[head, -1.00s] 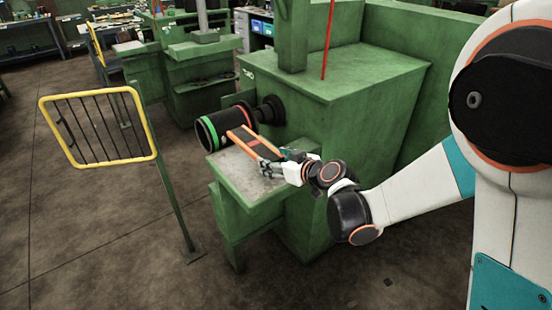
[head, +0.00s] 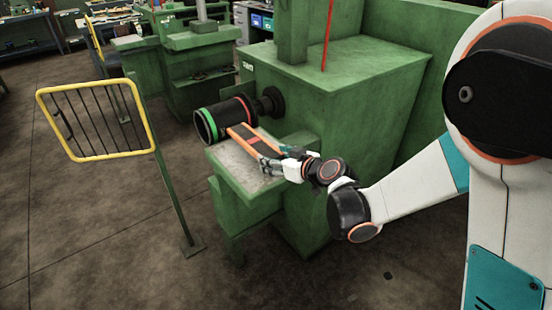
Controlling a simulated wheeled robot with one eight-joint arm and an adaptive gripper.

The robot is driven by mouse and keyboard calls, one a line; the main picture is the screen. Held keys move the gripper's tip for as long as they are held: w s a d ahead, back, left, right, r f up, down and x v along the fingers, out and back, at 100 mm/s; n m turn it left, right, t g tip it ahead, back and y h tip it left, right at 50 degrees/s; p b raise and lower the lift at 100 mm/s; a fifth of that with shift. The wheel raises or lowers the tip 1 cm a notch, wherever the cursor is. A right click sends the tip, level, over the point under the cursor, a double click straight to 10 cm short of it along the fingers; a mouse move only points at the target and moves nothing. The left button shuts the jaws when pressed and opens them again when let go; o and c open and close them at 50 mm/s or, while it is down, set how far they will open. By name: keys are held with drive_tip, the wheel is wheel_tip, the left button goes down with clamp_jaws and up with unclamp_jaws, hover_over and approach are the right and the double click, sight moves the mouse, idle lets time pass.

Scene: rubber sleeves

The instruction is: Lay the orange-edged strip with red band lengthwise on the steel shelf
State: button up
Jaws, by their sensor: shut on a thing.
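The orange-edged strip (head: 247,135) is dark with orange long edges and a red band across its middle. It extends over the steel shelf (head: 229,167), its far end near the black roller. My gripper (head: 269,165) is shut on the strip's near right end, above the right part of the shelf. The fingers hide part of that end. I cannot tell whether the strip touches the shelf or hangs just above it.
A black roller (head: 222,120) with green and red rings sticks out of the green machine (head: 350,90) just behind the shelf. A yellow-framed guard (head: 95,120) on a green post stands to the left. Bare floor lies in front.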

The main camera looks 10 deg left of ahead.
drive_tip(key=shift+s+d+f+b, duration=0.1)
drive_tip(key=shift+f+b, duration=1.4)
drive_tip(key=shift+f, duration=0.25)
drive_tip(key=shift+s+f, duration=0.1)
drive_tip(key=o, duration=1.1)
drive_tip(key=shift+s+f, duration=0.1)
drive_tip(key=shift+f, duration=0.05)
drive_tip(key=shift+o, duration=0.2)
